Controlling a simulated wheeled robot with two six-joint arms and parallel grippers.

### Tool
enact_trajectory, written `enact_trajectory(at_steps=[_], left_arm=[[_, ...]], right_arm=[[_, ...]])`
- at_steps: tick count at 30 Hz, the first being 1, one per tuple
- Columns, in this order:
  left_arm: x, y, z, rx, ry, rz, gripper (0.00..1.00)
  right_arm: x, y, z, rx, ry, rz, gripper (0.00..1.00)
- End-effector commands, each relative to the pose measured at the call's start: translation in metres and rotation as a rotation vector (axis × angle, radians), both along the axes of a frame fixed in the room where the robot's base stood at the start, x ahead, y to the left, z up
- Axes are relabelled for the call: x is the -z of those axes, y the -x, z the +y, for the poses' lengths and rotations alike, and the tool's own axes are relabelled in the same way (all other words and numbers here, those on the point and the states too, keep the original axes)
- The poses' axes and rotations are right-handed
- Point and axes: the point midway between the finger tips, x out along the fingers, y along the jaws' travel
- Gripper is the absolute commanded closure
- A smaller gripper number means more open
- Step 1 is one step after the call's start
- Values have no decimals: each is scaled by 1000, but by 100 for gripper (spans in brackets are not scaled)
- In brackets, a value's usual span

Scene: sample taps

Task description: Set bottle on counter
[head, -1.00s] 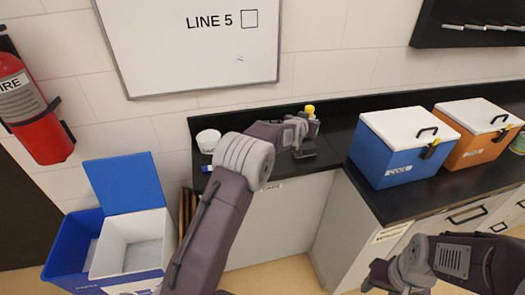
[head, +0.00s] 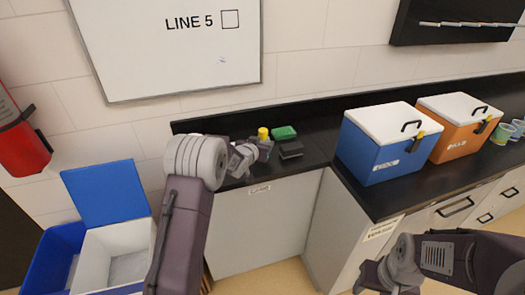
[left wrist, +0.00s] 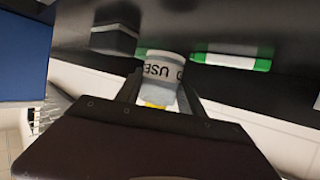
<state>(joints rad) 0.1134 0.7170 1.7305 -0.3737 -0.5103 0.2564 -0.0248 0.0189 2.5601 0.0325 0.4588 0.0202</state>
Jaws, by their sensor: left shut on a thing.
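The bottle shows in the head view as a yellow cap (head: 263,132) above my left gripper (head: 260,149). In the left wrist view the bottle (left wrist: 161,66) has a whitish body with dark lettering reading "USE", between the two fingers of my left gripper (left wrist: 160,92), which is shut on it. The dark counter (head: 318,132) lies under and behind it. I cannot tell whether the bottle touches the counter. My right gripper (head: 374,278) is low at the right, away from the counter top; its jaws are unclear.
A green item (head: 284,132) and a dark block (head: 291,149) sit just right of the bottle. A blue cooler (head: 372,150) and an orange cooler (head: 452,143) stand farther right.

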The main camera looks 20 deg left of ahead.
Motion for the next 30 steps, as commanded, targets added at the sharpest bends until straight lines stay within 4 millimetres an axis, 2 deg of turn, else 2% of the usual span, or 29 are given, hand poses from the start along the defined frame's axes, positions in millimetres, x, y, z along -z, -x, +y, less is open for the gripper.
enact_trajectory(at_steps=[1,4,15,16,18,26,30], left_arm=[[13,1,0,0,0,7,93],[29,0,0,0,0,5,93],[36,0,0,-1,-1,2,93],[36,0,0,-1,-1,2,52],[35,0,0,-1,-1,2,33],[35,0,0,-1,-1,2,33],[28,2,0,-1,-1,2,33]], right_arm=[[2,0,0,0,0,0,49],[3,0,0,0,0,0,49],[7,0,0,0,0,0,49],[7,0,0,0,0,0,49],[6,0,0,0,0,0,49],[6,0,0,0,0,0,49],[1,0,0,0,0,0,49]])
